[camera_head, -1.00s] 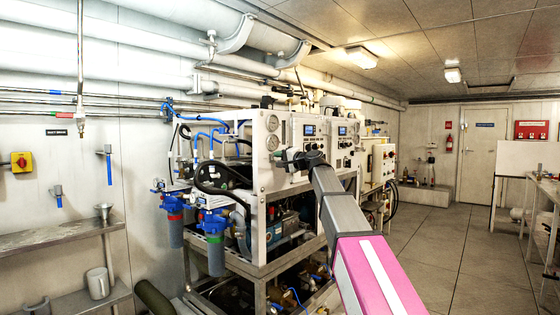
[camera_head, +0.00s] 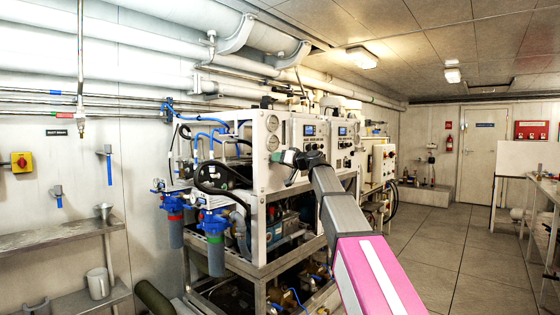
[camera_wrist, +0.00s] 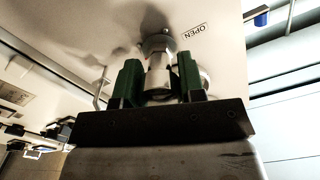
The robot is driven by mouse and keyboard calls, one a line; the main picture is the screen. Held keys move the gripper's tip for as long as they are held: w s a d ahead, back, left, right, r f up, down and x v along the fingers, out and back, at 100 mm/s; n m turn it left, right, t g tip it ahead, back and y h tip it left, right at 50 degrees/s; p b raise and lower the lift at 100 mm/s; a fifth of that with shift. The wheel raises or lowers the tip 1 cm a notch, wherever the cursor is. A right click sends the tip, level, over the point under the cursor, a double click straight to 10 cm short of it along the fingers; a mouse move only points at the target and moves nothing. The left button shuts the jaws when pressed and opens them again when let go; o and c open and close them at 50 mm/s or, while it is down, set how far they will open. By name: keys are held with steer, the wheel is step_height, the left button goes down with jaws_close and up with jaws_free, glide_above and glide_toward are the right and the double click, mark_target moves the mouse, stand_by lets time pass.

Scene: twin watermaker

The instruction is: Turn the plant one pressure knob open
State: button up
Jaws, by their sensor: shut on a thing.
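The pressure knob (camera_wrist: 158,62) shows in the wrist view as a grey metal cylinder on a pale panel (camera_wrist: 225,60), with a label (camera_wrist: 194,30) reading OPEN, upside down, beside it. My gripper (camera_wrist: 160,82) has its two green fingers on either side of the knob and is shut on it. In the head view my gripper (camera_head: 288,157) is at the front panel of the near watermaker unit (camera_head: 262,180), below two round gauges (camera_head: 272,123). The knob is hidden there behind my gripper. I cannot tell the knob's turned angle.
Blue-topped filter housings (camera_head: 214,240) hang at the unit's left corner. A second unit's panel (camera_head: 345,135) stands behind to the right. A metal shelf (camera_head: 60,236) is at the left wall. The floor (camera_head: 450,250) on the right is clear.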

steer(key=n, duration=0.6)
steer(key=shift+s+f, duration=0.1)
steer(key=shift+f, duration=0.05)
steer(key=shift+n, duration=0.3)
steer(key=o, duration=0.9)
steer(key=v, duration=1)
steer(key=shift+s+d, duration=0.25)
steer(key=shift+d, duration=0.05)
